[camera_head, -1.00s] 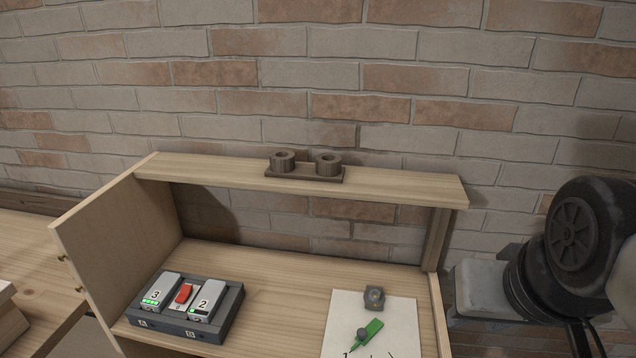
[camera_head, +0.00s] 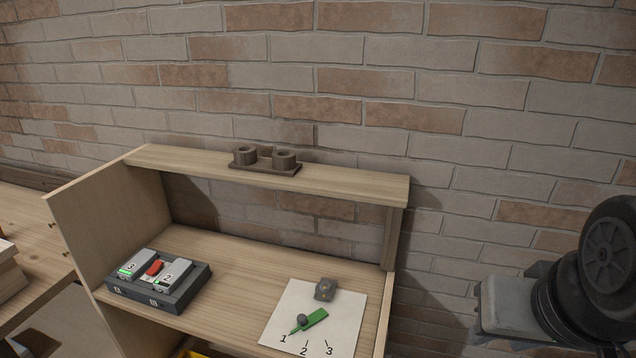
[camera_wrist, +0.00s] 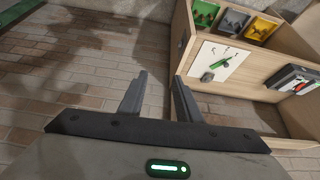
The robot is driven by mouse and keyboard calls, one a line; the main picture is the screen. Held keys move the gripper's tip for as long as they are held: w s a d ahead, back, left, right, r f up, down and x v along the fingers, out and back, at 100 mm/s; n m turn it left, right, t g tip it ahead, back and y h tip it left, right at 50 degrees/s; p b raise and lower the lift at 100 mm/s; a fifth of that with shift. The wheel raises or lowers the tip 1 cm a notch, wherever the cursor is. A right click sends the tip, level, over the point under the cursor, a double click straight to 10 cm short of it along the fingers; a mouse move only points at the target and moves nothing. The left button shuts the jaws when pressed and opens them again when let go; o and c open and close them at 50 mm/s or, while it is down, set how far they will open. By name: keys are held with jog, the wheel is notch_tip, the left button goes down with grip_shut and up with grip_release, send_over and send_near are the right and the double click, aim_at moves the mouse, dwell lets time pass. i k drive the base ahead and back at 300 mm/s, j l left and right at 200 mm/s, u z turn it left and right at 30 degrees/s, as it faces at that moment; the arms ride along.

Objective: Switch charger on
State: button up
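The charger (camera_head: 178,299) is a dark grey box at the left of the wooden shelf. Two light grey blocks marked 3 and 2 sit in it, with a red switch (camera_head: 154,268) between them. Green lights show on block 3 (camera_head: 133,265). In the wrist view the charger (camera_wrist: 293,78) is at the right edge, with a red spot on it. My gripper (camera_wrist: 160,84) is open and empty, its two fingers apart over the brick floor, away from the charger. In the head view only part of my arm shows at the right; the gripper is out of frame.
A white sheet (camera_head: 278,337) marked 1, 2, 3 holds a green pointer (camera_head: 313,319) and a small grey block (camera_head: 325,289). A dark holder with two rings (camera_head: 265,166) stands on the upper board (camera_head: 350,184). A wooden side panel (camera_head: 105,215) rises left of the charger.

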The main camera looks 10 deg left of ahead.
aim_at(157, 264)
jog(key=u, duration=0.5)
jog(key=l+u, duration=0.1)
jog(key=u, duration=0.85)
jog(key=k+u, duration=0.1)
jog(key=u, duration=0.35)
jog(key=k, duration=0.65)
jog(key=z, duration=1.25)
jog(key=i+j, duration=0.15)
jog(key=j, duration=0.25)
jog(key=i+j, duration=0.15)
jog(key=j, duration=0.25)
jog(key=i+j, duration=0.15)
jog(key=j, duration=0.3)
jog(key=i+j, duration=0.1)
jog(key=j, duration=0.3)
jog(key=i+j, duration=0.15)
jog(key=j, duration=0.25)
jog(key=i+j, duration=0.15)
jog(key=j, duration=0.25)
jog(key=i+j, duration=0.15)
jog(key=j, duration=0.3)
